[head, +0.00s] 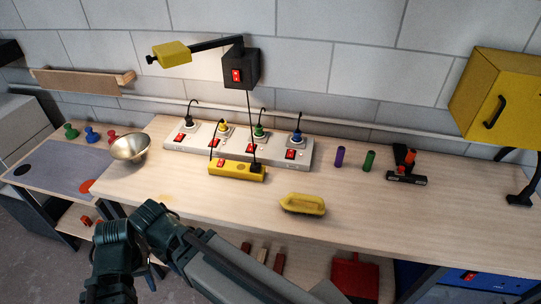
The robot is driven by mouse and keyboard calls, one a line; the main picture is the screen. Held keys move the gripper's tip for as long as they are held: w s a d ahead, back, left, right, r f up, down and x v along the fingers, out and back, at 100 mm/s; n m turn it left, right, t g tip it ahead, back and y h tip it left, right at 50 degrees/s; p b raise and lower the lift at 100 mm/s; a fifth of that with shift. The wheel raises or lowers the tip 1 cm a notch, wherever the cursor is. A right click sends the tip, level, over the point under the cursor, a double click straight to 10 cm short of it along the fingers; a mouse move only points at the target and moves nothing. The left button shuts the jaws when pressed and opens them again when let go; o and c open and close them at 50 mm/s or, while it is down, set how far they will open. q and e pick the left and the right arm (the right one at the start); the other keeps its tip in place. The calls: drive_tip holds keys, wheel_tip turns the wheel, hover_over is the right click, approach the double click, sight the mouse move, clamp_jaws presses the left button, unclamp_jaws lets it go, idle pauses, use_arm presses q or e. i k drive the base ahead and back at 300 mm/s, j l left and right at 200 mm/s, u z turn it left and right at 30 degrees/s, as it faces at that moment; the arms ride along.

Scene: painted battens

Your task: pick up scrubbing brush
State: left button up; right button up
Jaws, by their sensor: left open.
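The scrubbing brush (303,203) is yellow, with a raised handle along its top and a paler underside. It lies on the wooden workbench (215,205), near the front edge and right of centre. My left gripper (118,285) is low at the bottom left of the head view, in front of the bench and well to the left of the brush. It is open and clear of the brush; its fingertips are hard to make out. My right gripper is not in view.
A yellow switch block (237,171) sits left of the brush, with a plugged power strip (205,145) behind it. A metal bowl (130,147) stands at the left. Purple (339,157) and green (369,161) cylinders and a squeegee (406,175) are further right. Bench around the brush is clear.

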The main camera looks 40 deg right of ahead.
sight(296, 202)
drive_tip(key=z, duration=1.15)
drive_tip(key=i+z, duration=0.25)
drive_tip(key=z, duration=0.25)
drive_tip(key=i, duration=0.25)
drive_tip(key=u, duration=1.15)
